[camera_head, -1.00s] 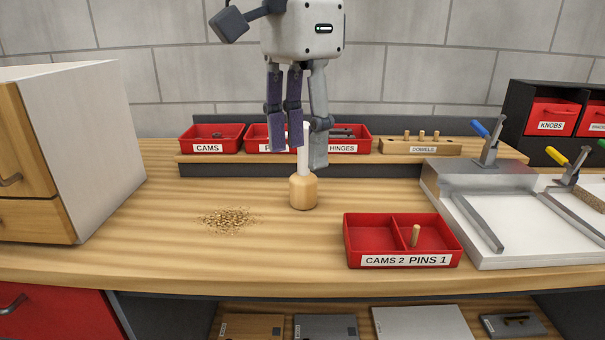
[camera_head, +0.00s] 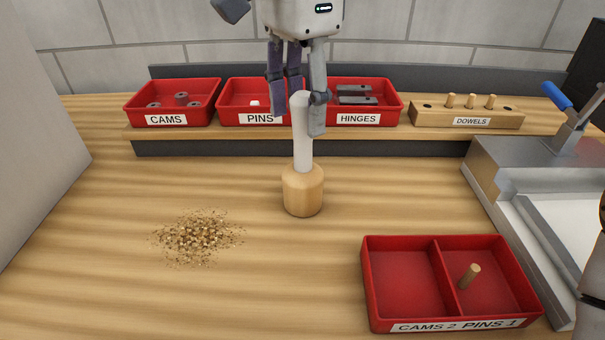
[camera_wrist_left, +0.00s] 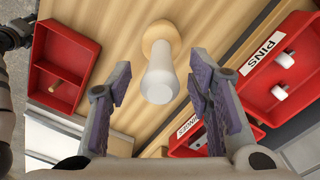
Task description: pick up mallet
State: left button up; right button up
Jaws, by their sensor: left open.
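The mallet (camera_head: 303,188) stands upright on the workbench, with its pale wooden head down and its white handle (camera_head: 302,150) pointing up. My left gripper (camera_head: 298,115) points down from above, open, with its fingers around the upper part of the handle. In the left wrist view the mallet (camera_wrist_left: 160,80) shows end-on between the spread fingers (camera_wrist_left: 158,68), with a gap on each side. I see no contact. My right gripper is not clearly seen; only part of an arm shows at the right edge of the head view.
Red bins of cams (camera_head: 172,103), pins (camera_head: 235,98) and hinges (camera_head: 390,105) and a dowel block (camera_head: 467,115) stand on a raised shelf behind. A two-part red tray (camera_head: 375,290) is front right, beside a clamp fixture (camera_head: 490,160). Wood shavings (camera_head: 198,236) lie front left.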

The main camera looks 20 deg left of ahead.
aim_at(303, 138)
pick_arm(q)
notch_tip(303, 138, down, 6)
jog(key=shift+d+r, duration=0.1)
jog(key=shift+r, duration=0.15)
jog(key=shift+w, duration=0.1)
grip_shut()
jog(key=shift+r, duration=0.2)
